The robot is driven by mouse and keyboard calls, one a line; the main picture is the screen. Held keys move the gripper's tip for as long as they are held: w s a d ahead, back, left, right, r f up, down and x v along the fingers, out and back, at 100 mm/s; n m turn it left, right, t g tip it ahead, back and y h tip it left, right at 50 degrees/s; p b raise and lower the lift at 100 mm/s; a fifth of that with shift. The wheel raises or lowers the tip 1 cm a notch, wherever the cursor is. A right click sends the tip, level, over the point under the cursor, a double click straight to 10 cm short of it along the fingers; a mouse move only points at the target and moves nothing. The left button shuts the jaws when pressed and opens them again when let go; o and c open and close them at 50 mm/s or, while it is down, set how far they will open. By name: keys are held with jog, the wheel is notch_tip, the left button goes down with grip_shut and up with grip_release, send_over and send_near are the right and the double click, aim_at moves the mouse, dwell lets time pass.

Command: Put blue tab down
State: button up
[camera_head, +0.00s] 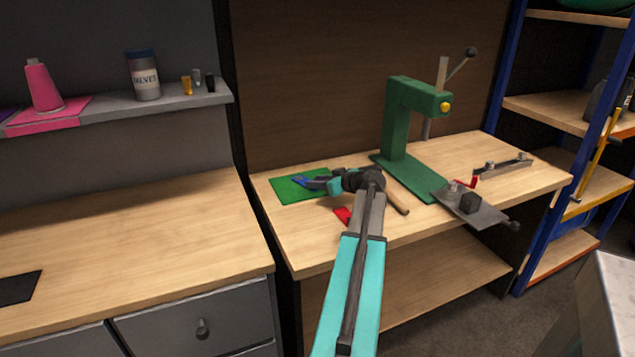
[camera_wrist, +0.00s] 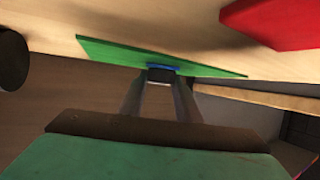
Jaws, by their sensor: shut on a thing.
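The blue tab (camera_head: 301,181) is a small blue piece at the tip of my gripper (camera_head: 312,183), over the green mat (camera_head: 289,193) on the right workbench. In the wrist view a thin strip of the blue tab (camera_wrist: 163,66) shows just beyond my fingertips (camera_wrist: 161,77), against the green mat (camera_wrist: 105,49). My gripper is shut on the tab, and the fingers hide most of it. The tab is at or very close to the mat; I cannot tell whether it touches.
A red piece (camera_head: 342,215) lies right of the mat, near the bench front. A wooden handle (camera_head: 397,197) lies beside my arm. A green press (camera_head: 397,125) stands behind it, with a grey plate (camera_head: 478,212) at its right. The left counter (camera_head: 130,225) is mostly clear.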

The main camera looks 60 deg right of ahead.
jog(key=shift+f, duration=0.1)
jog(key=o, duration=1)
jog(key=shift+r, duration=0.2)
jog(key=shift+s, duration=0.35)
jog(key=b+v, duration=0.1)
jog(key=v, duration=1)
jog(key=shift+s+a+r, duration=0.1)
jog(key=shift+r, duration=0.05)
jog(key=shift+s, duration=0.1)
